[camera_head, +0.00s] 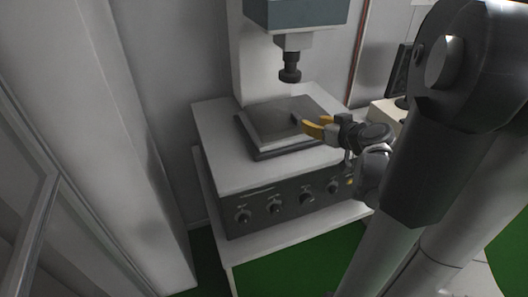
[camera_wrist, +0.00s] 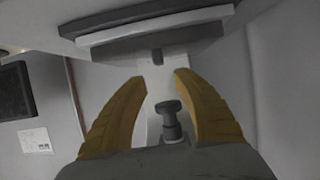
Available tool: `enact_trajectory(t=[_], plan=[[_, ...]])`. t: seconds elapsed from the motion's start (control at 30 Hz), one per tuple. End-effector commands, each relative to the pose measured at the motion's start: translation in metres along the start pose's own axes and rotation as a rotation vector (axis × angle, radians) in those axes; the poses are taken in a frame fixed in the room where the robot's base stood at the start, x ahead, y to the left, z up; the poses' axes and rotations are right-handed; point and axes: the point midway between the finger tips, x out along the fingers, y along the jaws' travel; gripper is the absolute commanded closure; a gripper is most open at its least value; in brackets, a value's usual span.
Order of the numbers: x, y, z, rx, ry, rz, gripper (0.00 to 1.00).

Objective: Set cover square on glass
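The cover appears to be the grey square plate (camera_head: 270,120) with a small dark handle (camera_head: 296,118), lying on the machine's stage. In the wrist view the plate (camera_wrist: 200,44) and its stubby handle (camera_wrist: 157,57) show at the top, over a pale layer (camera_wrist: 110,36) that may be the glass. A dark base (camera_head: 283,153) lies beneath. I cannot tell how squarely the layers line up. My gripper (camera_head: 309,126) has yellow fingers and is close to the handle at the plate's right side. In the wrist view its fingers (camera_wrist: 160,76) are apart and empty, with the handle just beyond the tips.
The machine's head ends in a dark round tip (camera_head: 290,74) hanging above the stage; it shows between my fingers in the wrist view (camera_wrist: 171,118). A knobbed front panel (camera_head: 290,201) lies below. A monitor (camera_head: 402,75) stands at right. A white column rises behind the stage.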

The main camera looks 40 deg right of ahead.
Motion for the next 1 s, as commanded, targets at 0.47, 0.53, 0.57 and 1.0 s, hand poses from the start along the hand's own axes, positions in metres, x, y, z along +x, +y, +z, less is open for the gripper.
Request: enact_trajectory(t=[0.47, 0.53, 0.57, 1.0], plan=[[-0.086, -0.258, 0.052, -0.082, -0.464, -0.237, 0.65], [-0.107, -0.273, 0.063, -0.107, -0.507, -0.226, 0.65], [-0.115, -0.278, 0.067, -0.117, -0.52, -0.22, 0.65], [-0.143, -0.286, 0.08, -0.148, -0.553, -0.178, 0.65]])
